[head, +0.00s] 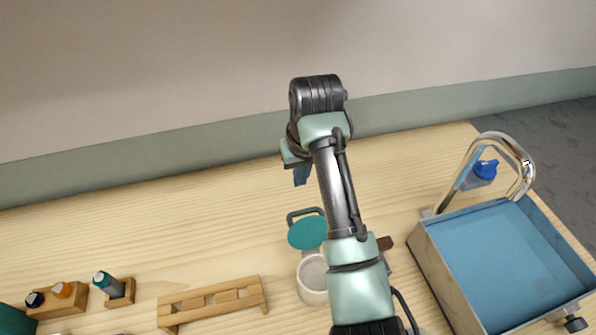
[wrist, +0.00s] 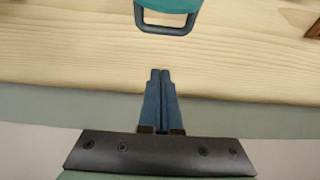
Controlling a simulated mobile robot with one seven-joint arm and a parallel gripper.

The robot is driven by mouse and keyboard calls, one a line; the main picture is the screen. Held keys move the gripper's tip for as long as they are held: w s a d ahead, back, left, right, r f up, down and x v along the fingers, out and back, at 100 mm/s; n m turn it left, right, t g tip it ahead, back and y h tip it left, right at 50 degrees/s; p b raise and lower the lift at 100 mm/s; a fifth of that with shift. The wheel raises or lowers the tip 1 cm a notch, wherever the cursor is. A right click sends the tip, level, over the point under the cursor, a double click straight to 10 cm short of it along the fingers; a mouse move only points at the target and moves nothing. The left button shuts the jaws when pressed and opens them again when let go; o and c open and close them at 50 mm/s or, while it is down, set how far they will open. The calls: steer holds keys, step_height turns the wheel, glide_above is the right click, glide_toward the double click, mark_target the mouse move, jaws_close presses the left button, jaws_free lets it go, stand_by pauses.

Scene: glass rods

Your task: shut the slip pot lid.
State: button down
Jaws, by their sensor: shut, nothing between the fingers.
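The slip pot (head: 312,279) is a pale round pot on the table, partly hidden by my arm. Its teal lid (head: 308,233) stands open, tilted up at the pot's far side, with a dark loop handle (head: 303,214) at its outer edge. In the wrist view the handle (wrist: 167,22) and the edge of the lid (wrist: 170,4) show at the top. My gripper (wrist: 160,74) is shut and empty, its blue fingers pointing towards the handle with a gap between. In the head view my gripper (head: 301,176) is beyond the lid, over the table's back part.
A wooden rack (head: 212,298) lies left of the pot. Bottles in wooden holders (head: 118,291) stand farther left. The table's back left is clear.

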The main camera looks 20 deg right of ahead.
mark_target(307, 225)
step_height(307, 225, down, 6)
steer(key=s+p, duration=0.1)
steer(key=p, duration=0.2)
steer(key=shift+s+f, duration=0.25)
steer(key=shift+t, duration=0.3)
stand_by(0.4)
